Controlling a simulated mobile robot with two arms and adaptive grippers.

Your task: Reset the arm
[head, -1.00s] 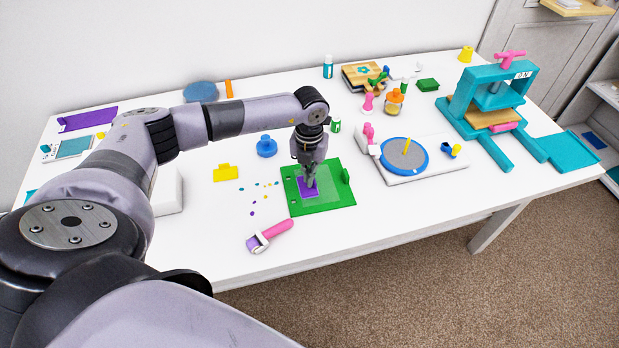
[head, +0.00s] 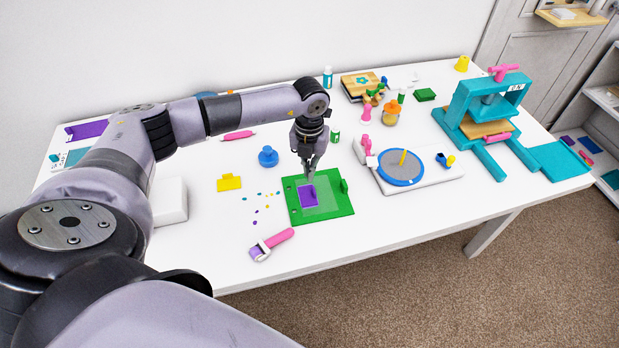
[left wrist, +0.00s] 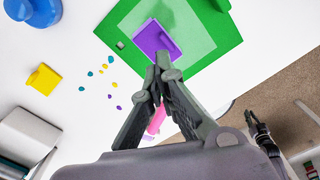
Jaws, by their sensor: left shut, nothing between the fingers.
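My left gripper (head: 310,172) is above the green board on the white table. Its fingers are shut with nothing between them, as the left wrist view (left wrist: 162,72) also shows. The green board (head: 338,208) carries a paler green sheet and a purple piece (head: 308,195). The purple piece lies flat on the board, and in the left wrist view (left wrist: 152,38) it is just beyond the fingertips. My right gripper is not seen in the head view. A dark gripper-like part at the right edge of the left wrist view is too small to judge.
A pink-handled roller (head: 272,244) lies in front of the board. A blue knob (head: 268,156) and a yellow piece (head: 229,182) are left of it, with small coloured bits between. A round blue-rimmed turntable (head: 402,168) and a teal press (head: 490,110) stand to the right.

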